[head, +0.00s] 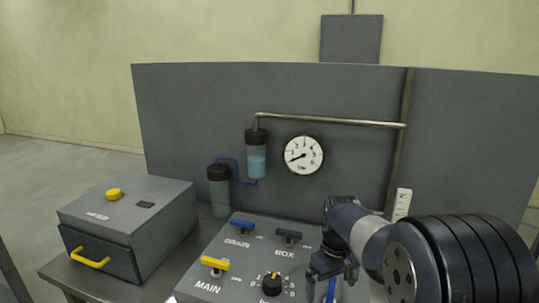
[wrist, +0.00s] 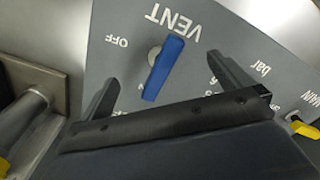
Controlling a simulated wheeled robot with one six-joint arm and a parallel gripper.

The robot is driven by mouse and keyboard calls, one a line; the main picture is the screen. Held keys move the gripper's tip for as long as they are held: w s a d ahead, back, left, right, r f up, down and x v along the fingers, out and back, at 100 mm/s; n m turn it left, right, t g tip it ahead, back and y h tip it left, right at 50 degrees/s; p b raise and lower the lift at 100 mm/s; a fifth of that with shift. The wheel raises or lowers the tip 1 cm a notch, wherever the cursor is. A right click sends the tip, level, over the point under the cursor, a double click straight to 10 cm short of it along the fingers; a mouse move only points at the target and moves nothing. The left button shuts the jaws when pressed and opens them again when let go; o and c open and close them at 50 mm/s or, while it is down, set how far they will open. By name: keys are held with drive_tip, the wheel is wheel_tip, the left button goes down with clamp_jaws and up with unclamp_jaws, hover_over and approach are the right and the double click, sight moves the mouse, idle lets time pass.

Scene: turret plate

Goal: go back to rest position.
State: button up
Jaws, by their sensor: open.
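My gripper (head: 333,272) is at the lower right of the head view, low over the right part of the grey control panel (head: 215,262). In the wrist view my gripper (wrist: 162,70) is open, with its two dark fingers apart. The blue VENT handle (wrist: 164,68) shows between the fingers, with a visible gap on each side and nothing gripped. The VENT handle also shows in the head view (head: 331,290), just below the gripper and partly cut off. The height between fingertips and handle cannot be told.
The panel carries a blue DRAIN handle (head: 242,226), a dark BOX handle (head: 288,236), a yellow MAIN handle (head: 214,263) and a black knob (head: 272,284). A grey box (head: 150,215) with a yellow-handled drawer stands left. A gauge (head: 303,155) and pipe (head: 330,120) are behind.

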drive_tip(key=m+b, duration=0.1)
drive_tip(key=m, duration=0.3)
drive_tip(key=m+b, duration=0.2)
drive_tip(key=m, duration=0.2)
drive_tip(key=shift+r, duration=1.3)
drive_tip(key=shift+s, duration=0.1)
